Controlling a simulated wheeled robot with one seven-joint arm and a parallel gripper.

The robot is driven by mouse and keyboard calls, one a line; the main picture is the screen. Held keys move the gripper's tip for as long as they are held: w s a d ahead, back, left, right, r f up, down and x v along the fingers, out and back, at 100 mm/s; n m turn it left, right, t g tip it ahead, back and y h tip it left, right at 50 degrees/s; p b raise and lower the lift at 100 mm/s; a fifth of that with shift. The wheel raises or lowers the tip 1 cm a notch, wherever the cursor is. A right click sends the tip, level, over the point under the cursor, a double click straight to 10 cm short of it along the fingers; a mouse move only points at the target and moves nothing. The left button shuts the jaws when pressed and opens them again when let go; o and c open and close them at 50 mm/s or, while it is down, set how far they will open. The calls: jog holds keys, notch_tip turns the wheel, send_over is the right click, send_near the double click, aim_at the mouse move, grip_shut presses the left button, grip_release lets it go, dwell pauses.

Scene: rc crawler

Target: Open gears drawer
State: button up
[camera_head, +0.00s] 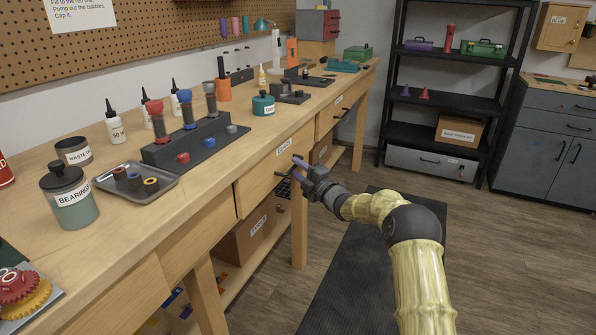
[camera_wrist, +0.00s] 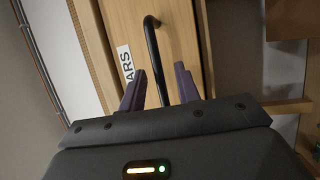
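The gears drawer (camera_head: 258,185) is a light wood front in the long workbench, with a white label partly readable as "ARS" in the wrist view (camera_wrist: 127,62). It looks shut, flush with the bench. Its black bar handle (camera_wrist: 154,55) runs lengthwise through the wrist view and passes between my two dark purple fingers. My gripper (camera_head: 291,168) is in front of this drawer and hides much of the handle in the head view. In the wrist view my gripper (camera_wrist: 160,82) is open, with gaps between the handle and both fingers.
The workbench top (camera_head: 215,185) holds a bearings jar (camera_head: 70,200), a grey tray (camera_head: 160,190) and bottles. A cardboard box (camera_head: 250,232) sits on the lower shelf. A black mat (camera_head: 345,270) covers the floor beside the bench. A black shelf rack (camera_head: 450,100) stands behind.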

grip_shut()
dwell(0.4)
